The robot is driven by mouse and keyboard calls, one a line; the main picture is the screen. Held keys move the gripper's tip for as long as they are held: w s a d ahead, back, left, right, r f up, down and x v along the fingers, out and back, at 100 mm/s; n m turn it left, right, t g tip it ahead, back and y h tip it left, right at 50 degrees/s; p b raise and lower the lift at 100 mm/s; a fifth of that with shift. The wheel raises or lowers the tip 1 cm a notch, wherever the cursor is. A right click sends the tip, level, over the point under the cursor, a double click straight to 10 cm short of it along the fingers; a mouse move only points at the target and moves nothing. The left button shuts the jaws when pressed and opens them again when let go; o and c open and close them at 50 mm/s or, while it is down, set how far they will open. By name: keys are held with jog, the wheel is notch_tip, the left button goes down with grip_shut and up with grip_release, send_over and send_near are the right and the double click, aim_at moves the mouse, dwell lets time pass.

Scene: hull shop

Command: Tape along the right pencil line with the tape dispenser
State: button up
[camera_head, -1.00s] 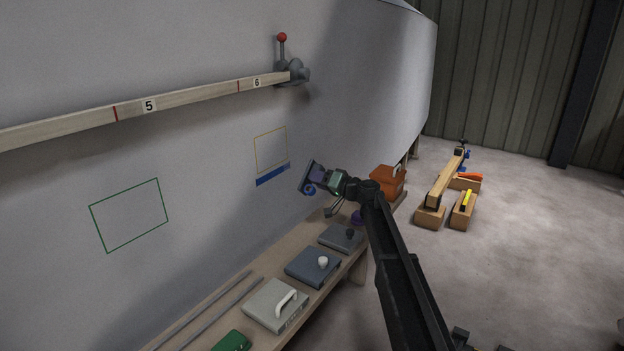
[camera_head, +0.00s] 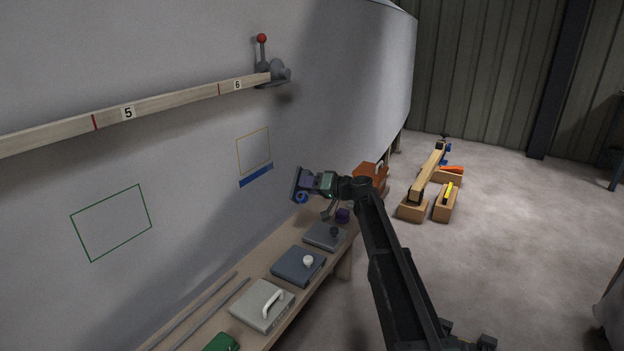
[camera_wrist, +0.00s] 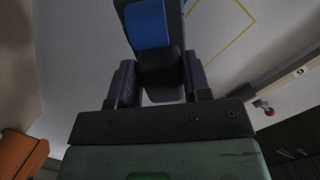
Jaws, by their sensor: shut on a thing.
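My gripper (camera_head: 311,182) is shut on the tape dispenser (camera_head: 297,181), a dark body with a blue tape roll. In the wrist view the blue roll (camera_wrist: 150,24) shows beyond the two purple-grey fingers. The dispenser is near the pale hull, to the right of a yellow outlined square (camera_head: 254,151). A gap shows between dispenser and square; I cannot tell whether the dispenser touches the hull. Part of the yellow line (camera_wrist: 238,41) also shows in the wrist view. I cannot make out a separate pencil line.
A numbered wooden batten (camera_head: 170,101) ends at a clamp with a red-knobbed lever (camera_head: 262,52). A green outline (camera_head: 112,222) is farther left. Below, a bench (camera_head: 257,257) holds several handled blocks and an orange box (camera_head: 370,175).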

jog(key=s+d+r+n+g+h+p, duration=0.2)
jog(key=s+d+n+g+h+p, duration=0.5)
jog(key=d+h+p, duration=0.3)
jog(key=s+n+h+p, duration=0.1)
jog(key=h+p, duration=0.3)
jog(key=shift+s+r+p, duration=0.2)
jog(key=shift+s+p, duration=0.1)
